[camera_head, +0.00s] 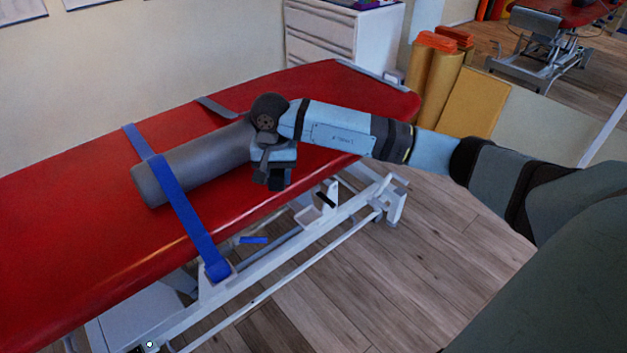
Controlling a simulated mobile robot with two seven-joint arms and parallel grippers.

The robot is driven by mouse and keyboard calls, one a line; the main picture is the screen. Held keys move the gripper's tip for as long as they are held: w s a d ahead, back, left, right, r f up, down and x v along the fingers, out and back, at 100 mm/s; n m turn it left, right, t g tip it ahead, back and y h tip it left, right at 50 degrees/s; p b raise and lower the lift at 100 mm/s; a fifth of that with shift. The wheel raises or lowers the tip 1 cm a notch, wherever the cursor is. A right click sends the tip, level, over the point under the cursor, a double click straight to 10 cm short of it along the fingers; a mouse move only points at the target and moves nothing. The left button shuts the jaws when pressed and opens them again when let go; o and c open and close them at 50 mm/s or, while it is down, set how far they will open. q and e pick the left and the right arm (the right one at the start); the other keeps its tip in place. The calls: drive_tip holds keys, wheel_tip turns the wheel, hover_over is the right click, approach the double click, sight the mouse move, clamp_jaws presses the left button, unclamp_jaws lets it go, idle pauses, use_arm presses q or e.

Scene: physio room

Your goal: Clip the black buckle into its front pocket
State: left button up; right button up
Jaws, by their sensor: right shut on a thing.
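My right gripper (272,180) points down at the near edge of the red couch, beside the right end of the grey roller (195,165). It is shut on the black buckle, whose outline I cannot separate from the dark fingers. A dark grey strap (216,107) lies on the couch behind the roller; its course toward the gripper is hidden. A white pocket (307,215) sits on the couch frame below and right of the gripper, apart from it, with a short black bar (325,200) beside it. My left gripper is not in view.
A blue strap (180,205) crosses the roller and runs down to a white holder on the frame. A short blue bar (253,240) is near it. The red couch (80,235) has bare room at left. White drawers (345,40) and yellow rolls (443,80) stand behind.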

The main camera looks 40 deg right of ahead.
sight(309, 219)
drive_tip(key=shift+s+d+f+m+b, duration=0.2)
drive_tip(key=shift+d+f+m+b, duration=0.35)
drive_tip(key=shift+d+f+m, duration=1)
drive_tip(key=shift+s+d+f+m+b, duration=0.15)
drive_tip(key=shift+d+f+m+b, duration=0.45)
drive_tip(key=shift+d+f+m, duration=0.95)
drive_tip(key=shift+s+d+f+m+b, duration=0.2)
drive_tip(key=shift+d+f+m+b, duration=0.6)
drive_tip(key=shift+f+m, duration=1.3)
wheel_tip(309, 219, down, 3)
drive_tip(key=shift+d+r+b, duration=0.1)
drive_tip(key=shift+d+b, duration=0.05)
drive_tip(key=shift+b, duration=0.45)
wheel_tip(309, 219, down, 2)
drive_tip(key=shift+b, duration=0.6)
drive_tip(key=shift+f+b, duration=0.4)
drive_tip(key=shift+f, duration=0.1)
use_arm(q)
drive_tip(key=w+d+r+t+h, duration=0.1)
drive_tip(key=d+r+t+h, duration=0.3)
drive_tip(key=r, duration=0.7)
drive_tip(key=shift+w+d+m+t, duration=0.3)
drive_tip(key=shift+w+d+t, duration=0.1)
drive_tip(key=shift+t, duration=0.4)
use_arm(e)
drive_tip(key=shift+s+f, duration=0.15)
drive_tip(key=shift+f, duration=0.05)
